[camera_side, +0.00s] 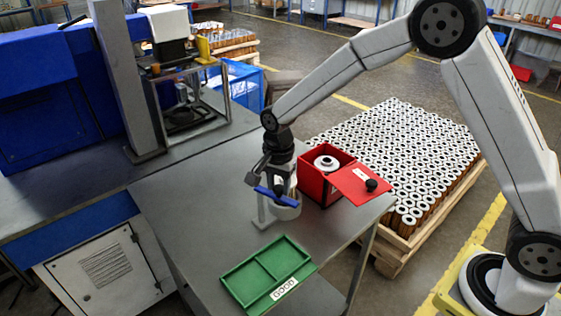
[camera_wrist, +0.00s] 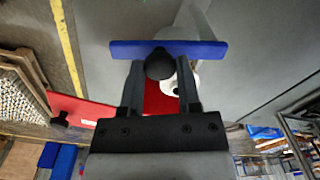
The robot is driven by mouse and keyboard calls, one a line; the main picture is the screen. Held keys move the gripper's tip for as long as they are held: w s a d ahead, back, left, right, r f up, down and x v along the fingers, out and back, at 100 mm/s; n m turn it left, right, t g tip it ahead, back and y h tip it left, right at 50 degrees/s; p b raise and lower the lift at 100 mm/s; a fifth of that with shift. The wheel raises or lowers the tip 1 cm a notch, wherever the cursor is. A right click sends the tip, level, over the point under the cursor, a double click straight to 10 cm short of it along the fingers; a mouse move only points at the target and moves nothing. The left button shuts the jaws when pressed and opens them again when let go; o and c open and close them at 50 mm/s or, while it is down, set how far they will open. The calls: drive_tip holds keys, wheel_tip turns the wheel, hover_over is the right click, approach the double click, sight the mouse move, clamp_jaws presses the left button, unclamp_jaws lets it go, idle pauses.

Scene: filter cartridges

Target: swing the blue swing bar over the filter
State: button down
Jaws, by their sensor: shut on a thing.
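The blue swing bar (camera_side: 277,198) lies across the top of a pale round part on a grey stand (camera_side: 287,212) on the table. I cannot tell whether that part is the filter or its holder. In the wrist view the bar (camera_wrist: 207,49) runs crosswise, with a black knob (camera_wrist: 160,64) near its middle. My gripper (camera_wrist: 160,76) is shut on this knob, one finger on each side. In the side view my gripper (camera_side: 274,188) points down at the bar and hides part of it. A white filter (camera_side: 326,163) sits in the red box.
The red box (camera_side: 314,184) has a red lid (camera_side: 362,183) with a black knob, close to the right of my gripper. A green tray (camera_side: 239,283) marked GOOD lies at the table's front. Grey table (camera_side: 185,205) is clear to the left.

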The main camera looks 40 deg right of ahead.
sight(278, 188)
drive_tip(key=shift+a+r+m, duration=0.1)
drive_tip(key=shift+a+m, duration=0.05)
drive_tip(key=shift+m, duration=0.15)
drive_tip(key=shift+c, duration=1.5)
unclamp_jaws()
drive_tip(key=shift+r, duration=0.1)
drive_tip(key=shift+r, duration=3.8)
drive_tip(key=s+d+f+n+t, duration=0.1)
drive_tip(key=s+d+n, duration=0.3)
drive_tip(key=s, duration=0.5)
drive_tip(key=s+d+f+n+t, duration=0.1)
drive_tip(key=s+d+f+n, duration=0.2)
drive_tip(key=s+n, duration=0.6)
drive_tip(key=shift+s+d+f+n+t, duration=0.3)
drive_tip(key=shift+d+f, duration=0.1)
drive_tip(key=shift+d, duration=0.15)
